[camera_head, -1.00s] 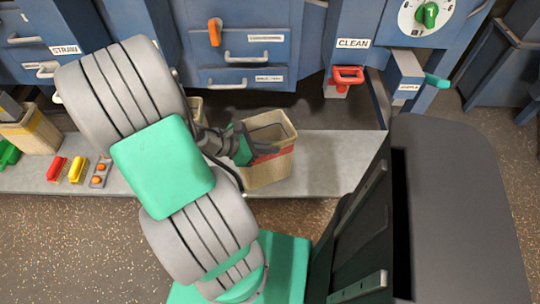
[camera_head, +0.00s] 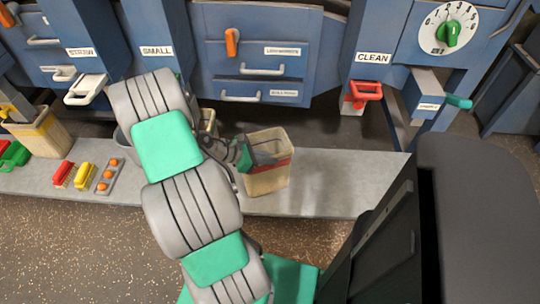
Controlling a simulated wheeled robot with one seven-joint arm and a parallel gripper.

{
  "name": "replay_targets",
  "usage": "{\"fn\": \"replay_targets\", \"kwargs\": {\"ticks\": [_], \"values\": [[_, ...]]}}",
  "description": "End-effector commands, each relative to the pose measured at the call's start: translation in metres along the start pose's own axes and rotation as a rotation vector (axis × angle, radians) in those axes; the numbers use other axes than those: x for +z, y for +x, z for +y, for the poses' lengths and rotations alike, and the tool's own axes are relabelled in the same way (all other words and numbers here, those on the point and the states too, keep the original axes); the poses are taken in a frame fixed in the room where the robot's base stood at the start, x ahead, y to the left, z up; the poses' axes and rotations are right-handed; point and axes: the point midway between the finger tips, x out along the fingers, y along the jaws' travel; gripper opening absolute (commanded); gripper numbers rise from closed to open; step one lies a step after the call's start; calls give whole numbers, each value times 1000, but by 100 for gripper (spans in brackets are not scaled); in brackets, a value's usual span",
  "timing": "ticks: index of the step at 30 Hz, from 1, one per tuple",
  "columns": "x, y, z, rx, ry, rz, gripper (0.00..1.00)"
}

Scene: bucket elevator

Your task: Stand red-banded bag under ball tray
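The red-banded bag (camera_head: 268,182) is an open-topped tan bag with a red band below its rim. It is upright over the grey ledge; I cannot tell whether its base touches the ledge. My gripper (camera_head: 262,156) is at the bag's left upper side, its dark fingers on the rim, and appears shut on it; the fingertips are partly hidden. A drawer front (camera_head: 260,92) with a label too small to read surely is behind and above the bag. I cannot tell which part is the ball tray.
Another bag (camera_head: 208,122) is partly hidden behind my arm, and a yellow-banded bag (camera_head: 42,140) stands far left. The ledge (camera_head: 345,180) is clear at right.

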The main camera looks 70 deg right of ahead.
Motion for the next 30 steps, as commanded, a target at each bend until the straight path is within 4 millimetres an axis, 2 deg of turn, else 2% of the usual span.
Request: {"fn": "replay_targets", "kwargs": {"ticks": [9, 10, 17, 26, 30], "values": [[0, 0, 2, 4, 6, -2, 0], [-2, 1, 0, 2, 1, 1, 7], [-1, 0, 0, 2, 1, 1, 26], [1, -2, 1, 3, 2, 1, 26], [2, -25, 2, 7, 0, 1, 26]]}}
